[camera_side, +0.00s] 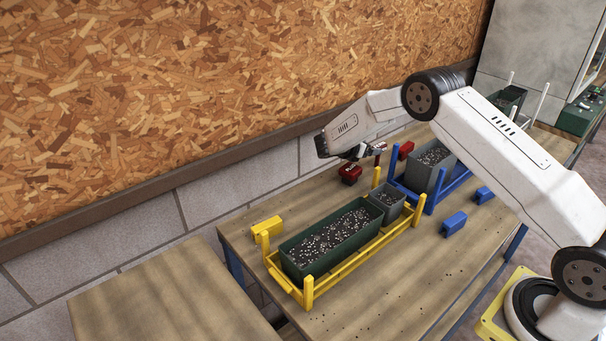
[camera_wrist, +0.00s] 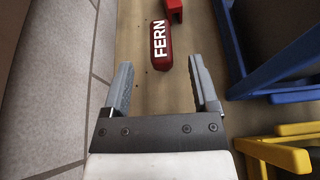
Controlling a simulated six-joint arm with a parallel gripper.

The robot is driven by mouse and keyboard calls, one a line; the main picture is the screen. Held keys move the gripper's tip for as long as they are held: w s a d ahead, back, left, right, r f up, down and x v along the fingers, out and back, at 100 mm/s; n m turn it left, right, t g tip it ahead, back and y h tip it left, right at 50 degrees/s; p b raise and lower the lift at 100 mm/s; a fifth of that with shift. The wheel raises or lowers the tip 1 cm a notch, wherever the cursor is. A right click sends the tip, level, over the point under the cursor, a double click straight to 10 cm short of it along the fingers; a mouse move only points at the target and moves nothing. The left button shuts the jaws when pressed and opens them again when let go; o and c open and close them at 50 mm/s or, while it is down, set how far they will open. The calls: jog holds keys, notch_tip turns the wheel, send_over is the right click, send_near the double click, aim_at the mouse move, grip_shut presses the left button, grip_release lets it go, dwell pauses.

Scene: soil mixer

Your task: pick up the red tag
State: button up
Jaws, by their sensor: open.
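A red tag (camera_wrist: 161,45) with white letters FERN lies on the table in the wrist view, ahead of my gripper (camera_wrist: 163,85) and roughly between the lines of its two fingers. My gripper is open and nothing is between its fingertips. A second red piece (camera_wrist: 174,10) shows beyond the tag at the top edge. In the side view my gripper (camera_side: 370,151) is low over the back of the table. Red pieces show near it, one below (camera_side: 350,174) and one to the right (camera_side: 405,150); I cannot tell which is the FERN tag.
A yellow rack (camera_side: 345,268) holds a green trough (camera_side: 308,268) and a grey bin (camera_side: 387,211) of soil. A blue rack (camera_side: 433,193) with a grey bin stands right of it. A yellow block (camera_side: 268,230) and blue blocks (camera_side: 453,223) lie about. The wall is close behind.

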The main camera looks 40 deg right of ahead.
aim_at(378, 145)
jog(key=shift+x, duration=2.55)
grip_shut()
